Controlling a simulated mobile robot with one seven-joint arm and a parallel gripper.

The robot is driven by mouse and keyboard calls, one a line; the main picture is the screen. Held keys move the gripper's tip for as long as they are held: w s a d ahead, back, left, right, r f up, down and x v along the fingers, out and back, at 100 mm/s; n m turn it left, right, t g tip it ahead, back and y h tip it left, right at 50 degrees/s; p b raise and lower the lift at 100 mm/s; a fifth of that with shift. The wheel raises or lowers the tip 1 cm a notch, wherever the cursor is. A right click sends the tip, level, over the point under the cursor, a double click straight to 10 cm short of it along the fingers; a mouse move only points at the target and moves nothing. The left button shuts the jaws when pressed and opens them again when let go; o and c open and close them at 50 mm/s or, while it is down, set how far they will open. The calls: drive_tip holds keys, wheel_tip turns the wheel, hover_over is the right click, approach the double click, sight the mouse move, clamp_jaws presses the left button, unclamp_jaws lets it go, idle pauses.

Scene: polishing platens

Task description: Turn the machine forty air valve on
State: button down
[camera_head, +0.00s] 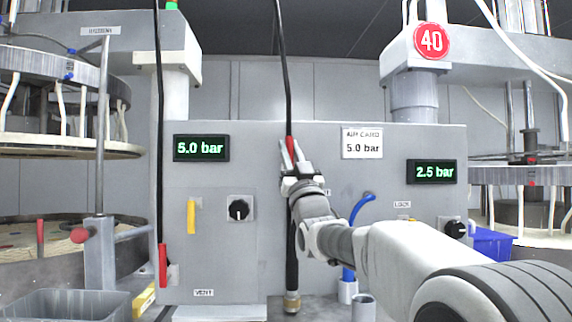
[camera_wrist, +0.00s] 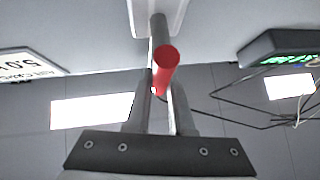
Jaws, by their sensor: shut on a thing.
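The red-tipped valve lever (camera_head: 290,143) is at the middle of the grey cabinet front, in line with a black vertical hose. In the wrist view its round red end (camera_wrist: 167,57) and grey stem stick out from a pale plate. My gripper (camera_head: 292,158) reaches it from below and is shut on the lever; in the wrist view the two fingers (camera_wrist: 158,100) stand on either side of it. The round red 40 sign (camera_head: 431,40) is on the machine at the upper right. My gripper partly hides the lever and its mount in the head view.
The cabinet carries a 5.0 bar display (camera_head: 201,148), a 2.5 bar display (camera_head: 432,172) and an air card (camera_head: 362,143) reading 5.0 bar. Another red lever (camera_head: 163,265), a yellow handle (camera_head: 191,216) and a black knob (camera_head: 239,209) are at left. A blue hose (camera_head: 359,208) is beside my arm.

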drive_tip(key=shift+d+m+h, duration=0.2)
drive_tip(key=shift+m+h, duration=0.5)
drive_tip(key=c, duration=0.8)
unclamp_jaws()
drive_tip(key=shift+y, duration=0.3)
drive_tip(key=b+v, duration=0.2)
drive_tip(key=v, duration=1.5)
drive_tip(key=shift+f, duration=0.25)
